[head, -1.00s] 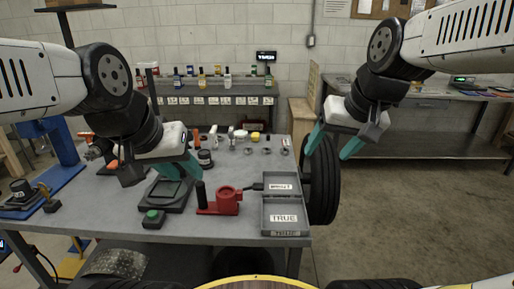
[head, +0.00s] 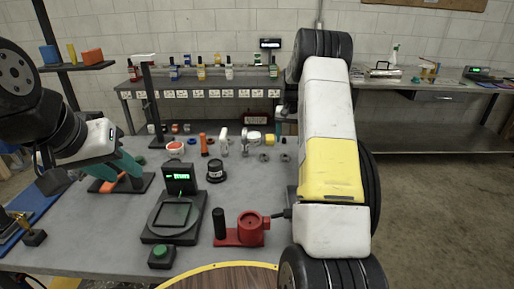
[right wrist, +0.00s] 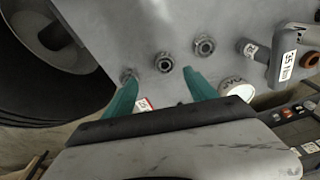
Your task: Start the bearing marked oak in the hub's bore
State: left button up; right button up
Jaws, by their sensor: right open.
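Three small ring-shaped metal parts that look like bearings, a left one (right wrist: 128,75), a middle one (right wrist: 165,63) and a right one (right wrist: 204,46), lie on the grey bench in the right wrist view. I cannot read oak on any of them. My right gripper (right wrist: 160,76) is open above them, its teal fingers spread around the middle part's side of the bench, holding nothing. In the head view it is mostly hidden behind my right arm; a teal bit (head: 278,128) shows. My left gripper (head: 118,172) hangs over the bench's left side. I cannot tell which thing is the hub.
A red fixture (head: 240,230) stands at the bench front, beside a dark scale (head: 175,215) with a green display. A black round pot (head: 216,171) stands behind. A labelled grey tool (right wrist: 285,55) and white lettered disc (right wrist: 238,90) lie right of the rings. A tyre (right wrist: 40,70) is at left.

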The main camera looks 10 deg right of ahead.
aim_at(285, 156)
jog(key=shift+w+f, duration=0.7)
jog(key=shift+f, duration=0.3)
jog(key=f, duration=0.7)
jog(key=shift+w+a+f, duration=0.1)
jog(key=shift+w+f, duration=0.05)
jog(key=shift+w, duration=0.2)
jog(key=c, duration=1.4)
grip_shut()
